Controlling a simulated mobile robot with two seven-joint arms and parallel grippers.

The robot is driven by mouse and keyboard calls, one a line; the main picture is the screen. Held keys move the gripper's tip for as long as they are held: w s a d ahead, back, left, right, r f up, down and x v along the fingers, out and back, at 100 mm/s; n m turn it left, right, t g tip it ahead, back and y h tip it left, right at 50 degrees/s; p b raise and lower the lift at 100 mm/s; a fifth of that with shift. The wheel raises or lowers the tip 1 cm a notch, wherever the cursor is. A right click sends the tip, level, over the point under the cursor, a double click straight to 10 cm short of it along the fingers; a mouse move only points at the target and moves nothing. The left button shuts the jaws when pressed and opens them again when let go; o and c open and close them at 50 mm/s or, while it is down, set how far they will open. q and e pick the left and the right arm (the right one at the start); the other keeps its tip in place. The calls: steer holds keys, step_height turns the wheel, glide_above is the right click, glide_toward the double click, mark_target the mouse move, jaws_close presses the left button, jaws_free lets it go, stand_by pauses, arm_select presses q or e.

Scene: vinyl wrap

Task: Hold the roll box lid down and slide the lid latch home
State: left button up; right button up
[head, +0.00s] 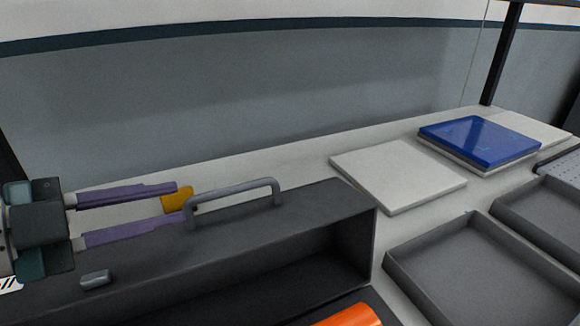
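The dark grey roll box (340,215) lies across the lower left of the head view, with a grey arched handle (235,193) on top. Its open side shows a dark, empty-looking inside. A small yellow block (177,202) shows at the handle's left end. A small grey tab (95,278) sits on the box at lower left; I cannot tell whether either piece is the latch. My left gripper (182,203) comes in from the left over the box, its purple fingers apart. The yellow block shows between the fingertips; contact is unclear. My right gripper is out of view.
An orange cylinder (348,316) shows at the bottom edge, in front of the box. Right of the box, a pale flat panel (398,178), a blue square sheet stack (480,140) and dark grey trays (460,268) lie on the light table (300,163). A grey wall stands behind.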

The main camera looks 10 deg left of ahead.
mark_target(221, 194)
arm_select(q)
steer(key=shift+w+a+f, duration=0.15)
steer(key=shift+w+f, duration=0.15)
steer(key=shift+w, duration=0.15)
steer(key=x, duration=0.9)
steer(key=shift+w+d+b, duration=0.15)
steer(key=shift+d+b, duration=0.15)
steer(key=shift+b, duration=0.05)
steer(key=shift+c, duration=0.4)
jaws_close()
stand_by(0.3)
